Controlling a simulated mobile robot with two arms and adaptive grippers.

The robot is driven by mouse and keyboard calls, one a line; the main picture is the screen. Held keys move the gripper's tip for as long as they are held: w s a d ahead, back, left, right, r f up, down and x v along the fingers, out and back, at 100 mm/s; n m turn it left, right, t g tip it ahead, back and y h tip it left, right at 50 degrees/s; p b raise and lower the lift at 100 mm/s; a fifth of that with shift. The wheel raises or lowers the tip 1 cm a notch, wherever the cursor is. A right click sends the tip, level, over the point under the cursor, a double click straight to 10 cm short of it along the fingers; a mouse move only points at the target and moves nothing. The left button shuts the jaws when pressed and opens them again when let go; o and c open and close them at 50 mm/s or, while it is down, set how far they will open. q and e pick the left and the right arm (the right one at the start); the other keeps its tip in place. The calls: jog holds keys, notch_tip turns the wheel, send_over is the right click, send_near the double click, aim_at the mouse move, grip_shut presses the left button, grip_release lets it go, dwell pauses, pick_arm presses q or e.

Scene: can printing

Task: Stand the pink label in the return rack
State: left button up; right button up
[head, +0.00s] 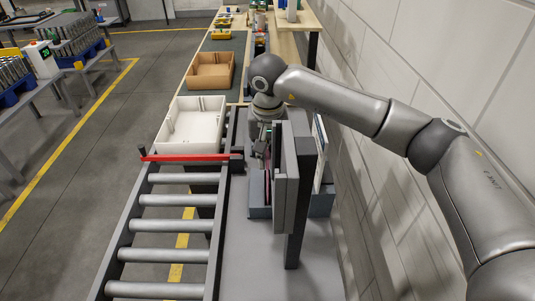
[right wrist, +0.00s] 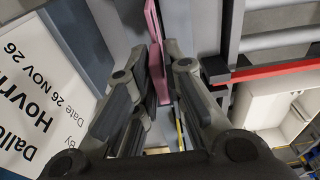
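The pink label (right wrist: 156,60) is a thin upright plate, seen nearly edge-on between the fingers of my right gripper (right wrist: 157,50) in the right wrist view. The fingertips meet it from both sides, so the gripper looks shut on it. In the head view my right gripper (head: 262,135) points down behind a grey upright panel, which hides much of it; only a thin strip of the pink label (head: 267,188) shows there. I cannot clearly make out the return rack. My left gripper is not in view.
A grey post with a panel (head: 287,185) stands close beside my right gripper. A roller conveyor (head: 170,227) with a red bar (head: 190,157) lies to the left, with a white bin (head: 193,122) and brown bin (head: 211,70) beyond. A wall (head: 420,60) is at the right.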

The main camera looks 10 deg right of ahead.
jog(key=o, duration=0.3)
jog(key=r, duration=0.4)
jog(key=s+r, duration=0.1)
jog(key=r, duration=0.7)
jog(key=shift+s+a, duration=0.15)
jog(key=shift+s, duration=0.05)
